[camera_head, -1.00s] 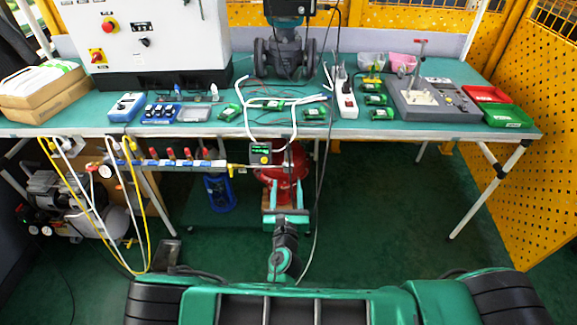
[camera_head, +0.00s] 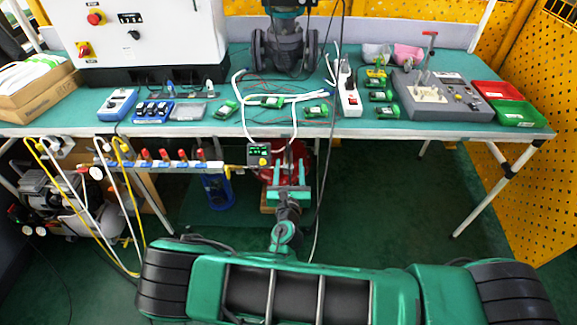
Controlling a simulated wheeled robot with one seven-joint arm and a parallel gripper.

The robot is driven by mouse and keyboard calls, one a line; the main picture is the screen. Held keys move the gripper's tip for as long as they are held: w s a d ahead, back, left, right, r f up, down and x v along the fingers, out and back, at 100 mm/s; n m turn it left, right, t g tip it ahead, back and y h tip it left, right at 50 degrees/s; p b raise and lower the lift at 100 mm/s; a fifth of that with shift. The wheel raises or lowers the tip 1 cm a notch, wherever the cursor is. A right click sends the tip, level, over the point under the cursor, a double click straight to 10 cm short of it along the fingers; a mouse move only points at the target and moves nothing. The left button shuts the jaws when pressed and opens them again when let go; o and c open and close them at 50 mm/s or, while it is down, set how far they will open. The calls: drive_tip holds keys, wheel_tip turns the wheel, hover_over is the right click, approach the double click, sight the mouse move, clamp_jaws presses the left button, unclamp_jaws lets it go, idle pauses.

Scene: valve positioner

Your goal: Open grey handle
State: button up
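A horizontal valve manifold (camera_head: 170,163) hangs under the front edge of the workbench, left of centre. It carries several small red-topped handles (camera_head: 165,155), with yellow and white hoses at its left end. I cannot clearly pick out a grey handle at this size. My gripper (camera_head: 289,170) is below the bench edge, right of the manifold and apart from it. Its two teal fingers point away from me, spread wide, with nothing visible between them. A small gauge box (camera_head: 259,155) with a lit display is at the manifold's right end, just left of my gripper.
The green workbench (camera_head: 215,60) carries a white control box (camera_head: 140,35), a dark valve actuator (camera_head: 288,50) and several small devices. A red vessel (camera_head: 268,176) stands behind my gripper. A compressor (camera_head: 50,190) stands lower left. The floor right of my gripper is clear.

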drive_tip(key=shift+a, duration=0.25)
drive_tip(key=c, duration=1)
drive_tip(key=shift+s+m, duration=0.1)
drive_tip(key=shift+m, duration=0.7)
drive_tip(key=shift+c, duration=0.2)
drive_tip(key=o, duration=1)
drive_tip(key=shift+o, duration=0.2)
drive_tip(key=shift+s, duration=0.15)
